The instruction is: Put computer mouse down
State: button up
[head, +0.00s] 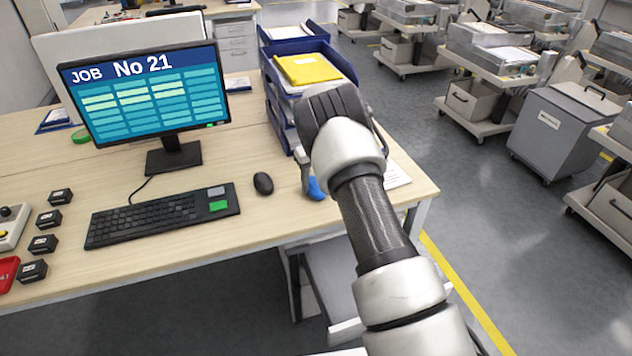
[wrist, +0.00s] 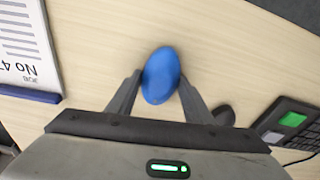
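A smooth blue computer mouse (wrist: 160,76) sits between the two fingertips of my gripper (wrist: 160,80) in the wrist view, with a fingertip against each side. In the head view the blue mouse (head: 316,189) shows just below my gripper (head: 311,178), partly hidden by it, at the right part of the desk (head: 250,222). It is at or just above the desktop; I cannot tell if it touches. A second, black mouse (head: 263,184) lies on the desk to its left, beside the keyboard; it also shows in the wrist view (wrist: 224,115).
The keyboard (head: 160,215) and monitor (head: 145,95) stand to the left. Blue stacked trays (head: 283,115) with a yellow folder (head: 307,68) stand behind my gripper. A job sheet (head: 397,176) lies to the right. Bare desktop shows around the blue mouse.

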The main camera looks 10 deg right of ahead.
jog(key=o, duration=0.4)
jog(key=shift+r, duration=0.1)
